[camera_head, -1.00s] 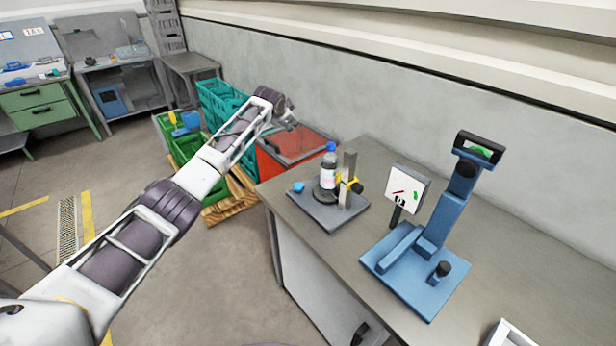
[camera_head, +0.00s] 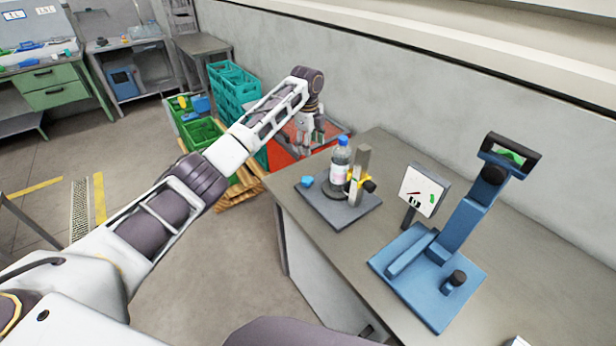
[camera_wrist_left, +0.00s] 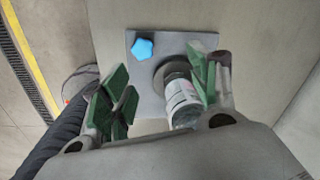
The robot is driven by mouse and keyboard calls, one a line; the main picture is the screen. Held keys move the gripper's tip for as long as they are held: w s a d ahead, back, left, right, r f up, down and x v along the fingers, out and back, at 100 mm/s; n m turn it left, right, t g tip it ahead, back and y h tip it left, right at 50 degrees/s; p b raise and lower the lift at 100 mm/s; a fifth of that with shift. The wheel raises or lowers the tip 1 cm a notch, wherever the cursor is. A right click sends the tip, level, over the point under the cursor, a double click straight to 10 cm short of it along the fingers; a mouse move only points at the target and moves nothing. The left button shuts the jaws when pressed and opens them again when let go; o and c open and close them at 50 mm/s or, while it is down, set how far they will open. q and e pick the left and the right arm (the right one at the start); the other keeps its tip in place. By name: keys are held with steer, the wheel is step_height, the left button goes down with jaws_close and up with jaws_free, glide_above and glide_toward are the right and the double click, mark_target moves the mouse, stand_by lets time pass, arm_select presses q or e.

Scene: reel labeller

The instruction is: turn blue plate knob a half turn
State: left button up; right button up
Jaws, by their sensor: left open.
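A small blue knob (camera_head: 307,182) sits on the left corner of a grey plate (camera_head: 350,217) on the bench. It also shows in the left wrist view (camera_wrist_left: 143,48), beyond my fingers. A black knob (camera_head: 457,279) stands on the right part of a blue plate (camera_head: 416,303), farther right. My left gripper (camera_head: 313,138) is open, above and behind the grey plate's far left side, touching neither knob. In the left wrist view its green-padded fingers (camera_wrist_left: 160,90) are apart, with a bottle between and beyond them. My right gripper is not in view.
A bottle with a blue cap (camera_head: 341,160) stands on the grey plate beside a post with a yellow clamp (camera_head: 356,180). A small display (camera_head: 421,190) and a blue stand (camera_head: 463,213) rise at the blue plate. Crates (camera_head: 233,90) stand left of the bench.

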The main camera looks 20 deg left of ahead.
mark_target(307, 179)
arm_select(q)
steer(key=s+m, duration=0.1)
steer(key=m, duration=0.1)
steer(key=s+m+g, duration=0.1)
steer(key=shift+a+m, duration=0.4)
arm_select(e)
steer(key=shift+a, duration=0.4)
arm_select(q)
steer(key=shift+f, duration=0.15)
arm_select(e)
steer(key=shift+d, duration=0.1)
arm_select(q)
step_height(307, 179, down, 14)
steer(key=shift+r+p, duration=0.15)
steer(key=shift+p, duration=0.45)
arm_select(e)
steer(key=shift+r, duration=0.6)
